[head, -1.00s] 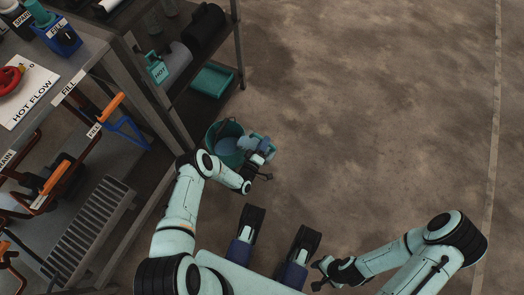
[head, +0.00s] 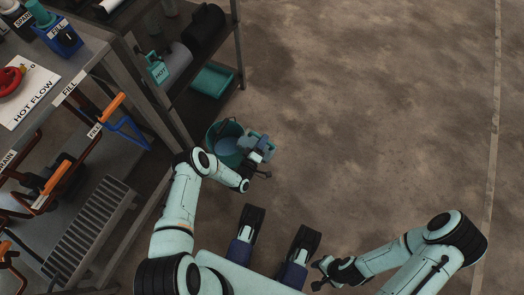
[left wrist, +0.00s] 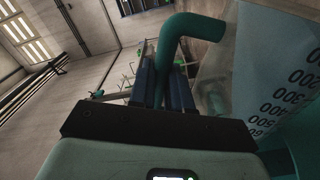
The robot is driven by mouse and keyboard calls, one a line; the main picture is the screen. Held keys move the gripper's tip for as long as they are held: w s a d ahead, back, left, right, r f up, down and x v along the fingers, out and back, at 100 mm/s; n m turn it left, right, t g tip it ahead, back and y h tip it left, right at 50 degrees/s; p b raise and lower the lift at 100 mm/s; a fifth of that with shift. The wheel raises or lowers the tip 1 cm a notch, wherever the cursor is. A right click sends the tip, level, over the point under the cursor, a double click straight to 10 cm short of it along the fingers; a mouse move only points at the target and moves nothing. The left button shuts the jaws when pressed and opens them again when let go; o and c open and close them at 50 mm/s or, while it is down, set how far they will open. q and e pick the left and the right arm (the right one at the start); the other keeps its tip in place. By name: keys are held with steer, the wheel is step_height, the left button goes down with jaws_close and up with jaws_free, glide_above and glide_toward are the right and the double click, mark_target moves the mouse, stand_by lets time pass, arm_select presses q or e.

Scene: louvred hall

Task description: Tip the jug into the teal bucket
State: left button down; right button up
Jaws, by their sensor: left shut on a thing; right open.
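The teal bucket (head: 226,129) stands on the floor beside the metal shelving in the head view, with a pale blue surface showing inside it. The jug (head: 252,141) is at the bucket's right rim, small and partly hidden by my gripper. My left gripper (head: 259,155) is shut on its teal handle (left wrist: 192,28). In the left wrist view the jug's clear, number-marked wall (left wrist: 283,85) looks strongly tilted. I cannot tell whether anything pours from it. My right gripper (head: 322,275) is open and empty at the lower middle.
The concrete floor to the right is clear.

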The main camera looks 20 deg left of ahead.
mark_target(255, 141)
arm_select(q)
steer(key=shift+r, duration=0.1)
steer(key=shift+w+a+r+n, duration=0.1)
steer(key=shift+a+r+n, duration=0.35)
steer(key=shift+a+n, duration=0.05)
stand_by(0.4)
steer(key=shift+a+r+n, duration=0.3)
steer(key=shift+a+r, duration=0.05)
steer(key=shift+r, duration=0.05)
steer(key=shift+a+r, duration=0.1)
steer(key=shift+a, duration=0.1)
steer(key=shift+a+r+n, duration=0.55)
steer(key=shift+a+n, duration=0.2)
steer(key=shift+n, duration=0.15)
